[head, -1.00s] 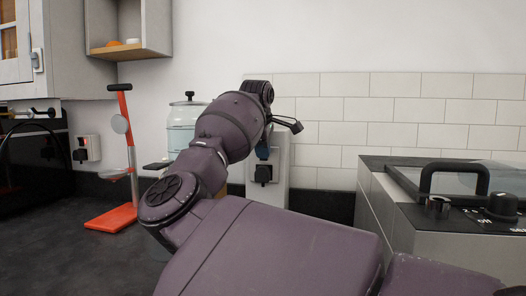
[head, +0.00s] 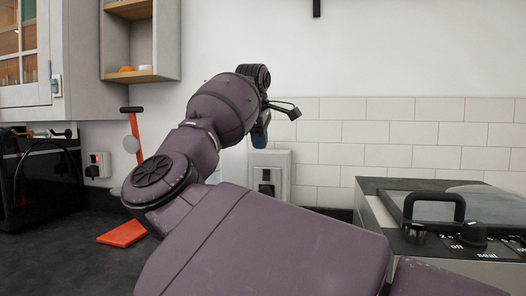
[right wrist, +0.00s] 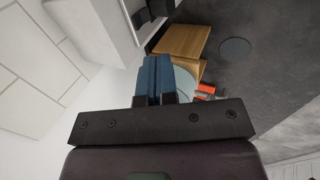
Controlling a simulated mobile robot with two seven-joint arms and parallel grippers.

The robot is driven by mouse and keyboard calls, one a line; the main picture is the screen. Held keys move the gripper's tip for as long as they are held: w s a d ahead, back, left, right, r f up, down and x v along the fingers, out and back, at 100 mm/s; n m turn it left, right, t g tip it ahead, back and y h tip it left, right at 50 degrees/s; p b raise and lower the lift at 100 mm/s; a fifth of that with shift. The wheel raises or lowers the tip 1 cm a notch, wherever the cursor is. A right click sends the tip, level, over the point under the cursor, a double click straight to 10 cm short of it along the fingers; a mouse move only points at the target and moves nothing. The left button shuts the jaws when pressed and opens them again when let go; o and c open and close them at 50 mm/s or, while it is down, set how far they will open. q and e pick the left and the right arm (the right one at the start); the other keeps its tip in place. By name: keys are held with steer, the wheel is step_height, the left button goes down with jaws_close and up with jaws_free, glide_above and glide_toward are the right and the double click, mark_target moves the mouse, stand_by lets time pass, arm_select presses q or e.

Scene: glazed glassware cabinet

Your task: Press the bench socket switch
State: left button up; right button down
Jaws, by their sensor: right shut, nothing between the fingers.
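A white wall socket box (head: 280,162) with a black plug or fitting (head: 266,180) on its face stands behind the bench, right of my right forearm. I cannot make out its switch. In the right wrist view the blue fingers (right wrist: 157,78) are together and empty. A pale box (right wrist: 98,22) with a dark fitting lies above and left of them there, apart from the tips. A second socket (head: 97,166) with a red mark is on the wall at far left. My left gripper is out of view.
A grey sealing machine (head: 380,212) with a black handle and knobs stands on the right. A red-orange stand (head: 122,233) and a black appliance (head: 38,185) are on the left. A wooden block (right wrist: 183,42) lies beyond the fingers in the wrist view.

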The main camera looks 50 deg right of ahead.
steer(key=shift+a+r, duration=0.1)
steer(key=shift+r, duration=0.2)
